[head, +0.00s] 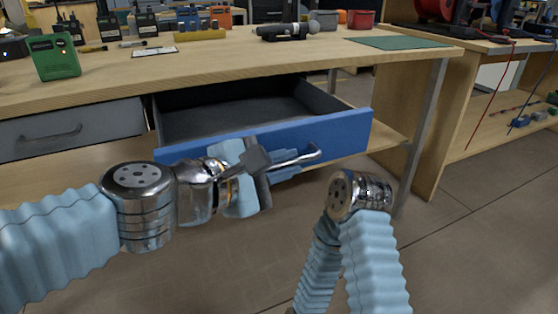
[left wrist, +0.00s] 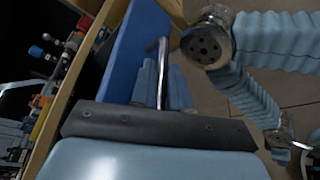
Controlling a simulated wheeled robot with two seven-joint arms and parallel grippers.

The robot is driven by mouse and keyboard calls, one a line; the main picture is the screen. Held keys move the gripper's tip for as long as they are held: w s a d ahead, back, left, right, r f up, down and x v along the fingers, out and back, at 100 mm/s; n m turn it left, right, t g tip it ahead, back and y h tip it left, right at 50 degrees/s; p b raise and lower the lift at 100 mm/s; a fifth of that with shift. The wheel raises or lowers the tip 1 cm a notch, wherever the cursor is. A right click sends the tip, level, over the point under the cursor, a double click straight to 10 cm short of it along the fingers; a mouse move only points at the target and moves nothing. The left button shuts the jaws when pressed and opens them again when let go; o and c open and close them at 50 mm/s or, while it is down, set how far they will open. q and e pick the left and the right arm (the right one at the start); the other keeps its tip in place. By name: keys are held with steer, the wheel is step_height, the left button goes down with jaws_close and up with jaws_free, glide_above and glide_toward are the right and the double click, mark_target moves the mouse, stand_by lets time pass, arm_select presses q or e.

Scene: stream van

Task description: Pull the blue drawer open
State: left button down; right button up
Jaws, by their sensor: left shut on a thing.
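The blue drawer (head: 340,134) stands pulled out from under the wooden workbench, its dark inside (head: 235,110) showing empty where visible. Its silver bar handle (head: 308,157) is on the blue front. My left gripper (head: 286,166) is at the handle, shut on it. In the left wrist view the light-blue fingers (left wrist: 161,84) sit on both sides of the handle bar (left wrist: 162,60), beside the blue front (left wrist: 129,55). Part of the handle is hidden by the gripper.
The bench top (head: 210,62) holds a green device (head: 53,57), radios and a microphone (head: 285,31). A closed grey drawer (head: 70,128) is to the left. A metal leg (head: 424,125) stands right of the blue drawer. The floor in front is clear.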

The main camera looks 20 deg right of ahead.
arm_select(q)
steer(key=c, duration=1.5)
jaws_free()
steer(key=shift+a, duration=0.1)
steer(key=p+v, duration=0.2)
steer(key=v, duration=1.1)
steer(key=shift+s+a, duration=0.1)
steer(key=shift+a, duration=0.25)
